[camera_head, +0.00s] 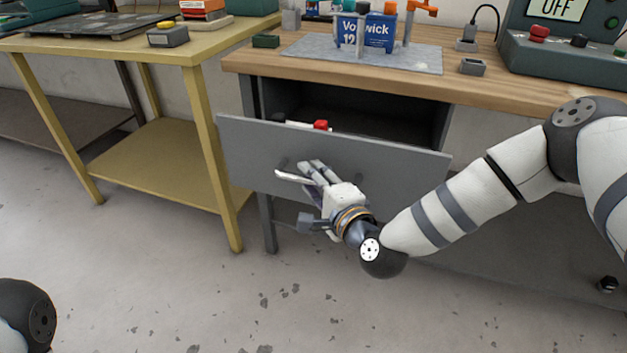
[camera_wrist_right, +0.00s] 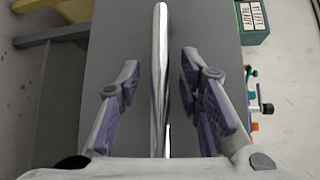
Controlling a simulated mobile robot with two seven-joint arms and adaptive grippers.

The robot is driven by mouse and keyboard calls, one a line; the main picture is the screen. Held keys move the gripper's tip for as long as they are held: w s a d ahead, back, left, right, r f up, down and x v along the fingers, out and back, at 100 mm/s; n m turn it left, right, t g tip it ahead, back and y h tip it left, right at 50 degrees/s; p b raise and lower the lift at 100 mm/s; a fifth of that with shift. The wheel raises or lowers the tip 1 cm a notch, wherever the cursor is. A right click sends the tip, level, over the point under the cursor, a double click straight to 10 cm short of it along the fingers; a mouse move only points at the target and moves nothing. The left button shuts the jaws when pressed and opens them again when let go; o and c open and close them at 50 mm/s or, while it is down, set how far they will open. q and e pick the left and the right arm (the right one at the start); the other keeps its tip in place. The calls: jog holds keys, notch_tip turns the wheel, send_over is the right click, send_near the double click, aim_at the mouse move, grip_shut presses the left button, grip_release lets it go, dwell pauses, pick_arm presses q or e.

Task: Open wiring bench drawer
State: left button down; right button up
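The wiring bench (camera_head: 500,92) has a wooden top and a grey drawer (camera_head: 400,168). The drawer is pulled partway out, and its dark inside shows with a red item in it. A metal bar handle (camera_head: 290,178) is on the drawer front. My right gripper (camera_head: 308,173) is at the handle. In the right wrist view, the handle (camera_wrist_right: 160,75) runs between the two spread fingers (camera_wrist_right: 158,105), with a visible gap on each side. The gripper is open around the bar. The drawer front (camera_wrist_right: 118,35) shows behind it. My left gripper is out of view.
A yellow table (camera_head: 215,150) with a lower shelf stands left of the bench. On the bench top are a blue battery box (camera_head: 376,30), a grey mat (camera_head: 425,58) and a control box (camera_head: 560,58). The floor in front is clear.

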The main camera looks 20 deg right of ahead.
jog(key=v, duration=1.2)
jog(key=shift+a, duration=0.1)
